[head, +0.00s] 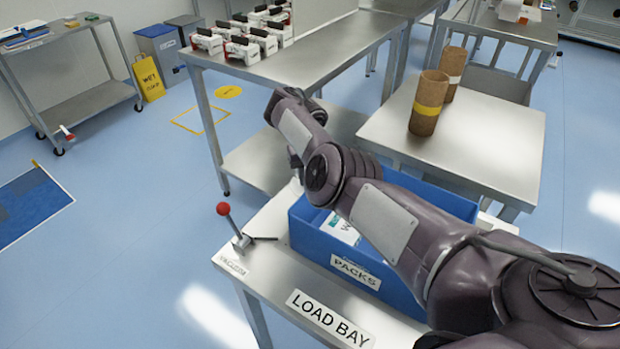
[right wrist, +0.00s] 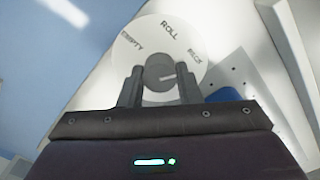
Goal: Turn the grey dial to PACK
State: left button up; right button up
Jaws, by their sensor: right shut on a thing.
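In the right wrist view the grey dial (right wrist: 159,69) is a round knob on a white disc (right wrist: 147,36) lettered EMPTY, ROLL and a third word, blurred, that looks like PACK, at right. A light mark on the knob's face points right and slightly up, roughly toward the third word, a little below it. My right gripper (right wrist: 159,82) has its two dark fingers on either side of the knob, shut on it. In the head view my right arm reaches up and left; its fingers and the dial cannot be made out there. My left gripper is not in view.
Below my arm are a blue PACKS bin (head: 355,279), a LOAD BAY table (head: 275,275) and a red-knobbed lever (head: 223,209). Brown rolls (head: 428,103) stand on a steel table (head: 490,145) at right. A bench (head: 330,50) holds several white-and-red devices.

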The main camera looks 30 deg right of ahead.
dwell(0.4)
jog(key=o, duration=1)
jog(key=shift+c, duration=0.2)
jog(key=shift+r, duration=0.5)
notch_tip(320, 180, up, 6)
jog(key=p, duration=0.5)
jog(key=shift+r+p, duration=0.45)
jog(key=shift+p, duration=0.1)
